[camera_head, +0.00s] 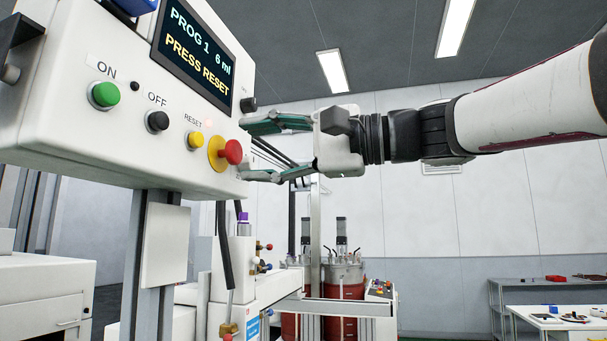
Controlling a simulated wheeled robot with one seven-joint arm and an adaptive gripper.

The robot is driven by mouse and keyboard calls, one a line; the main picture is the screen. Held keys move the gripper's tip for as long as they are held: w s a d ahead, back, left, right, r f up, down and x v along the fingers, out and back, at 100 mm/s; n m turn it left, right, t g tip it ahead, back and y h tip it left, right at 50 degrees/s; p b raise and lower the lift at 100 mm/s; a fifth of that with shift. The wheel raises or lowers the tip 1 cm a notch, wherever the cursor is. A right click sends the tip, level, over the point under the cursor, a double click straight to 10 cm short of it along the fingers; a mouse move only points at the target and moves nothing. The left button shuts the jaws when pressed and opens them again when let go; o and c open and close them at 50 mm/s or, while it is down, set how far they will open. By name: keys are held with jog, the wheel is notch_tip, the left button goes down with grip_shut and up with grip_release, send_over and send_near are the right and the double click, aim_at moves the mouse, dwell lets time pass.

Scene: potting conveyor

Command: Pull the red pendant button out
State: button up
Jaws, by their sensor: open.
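The red mushroom button (232,152) sits on a round yellow collar (216,153) at the lower right of the white control box's (130,130) front face. My gripper (245,149) comes in from the right with its fingers pointing left towards the panel. It is open, one finger above the button's height and one below. The fingertips are close to the button's right side. I cannot tell in this view whether they touch it or how they line up in depth.
A yellow RESET button (196,140), a black OFF button (157,121) and a green ON button (104,94) sit left of the red one. The display (195,60) reads "PROG 1 6 ml PRESS RESET". A dark hose (224,245) hangs below the box.

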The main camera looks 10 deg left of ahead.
jog(key=shift+s+d+b, duration=0.15)
jog(key=shift+d+b, duration=0.25)
jog(key=shift+d, duration=1.3)
jog(key=shift+f, duration=0.1)
